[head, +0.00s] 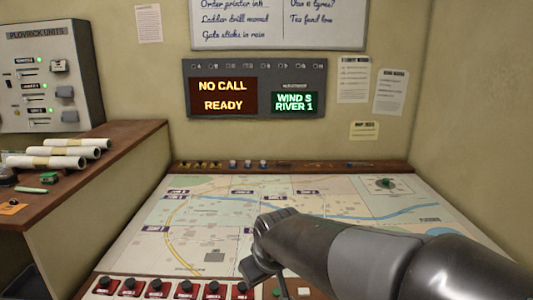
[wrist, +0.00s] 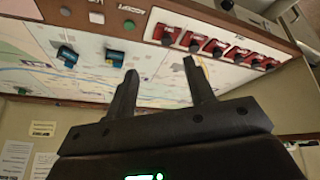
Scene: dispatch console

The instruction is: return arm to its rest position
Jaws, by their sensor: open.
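My arm reaches in from the lower right of the head view, over the map table (head: 130,240). My gripper (head: 262,280) hangs low above the front part of the map. In the wrist view my gripper (wrist: 158,75) shows two dark fingers spread apart with nothing between them. The map and the console's front strip lie beyond the fingertips there. My arm hides part of the map's right front in the head view.
A row of red switch units (head: 160,288) runs along the console's front edge. A brown side desk (head: 120,135) at left bears paper rolls (head: 75,145). A grey switch panel (head: 50,75) and a display board (head: 255,88) stand behind. The map's left and back are clear of my arm.

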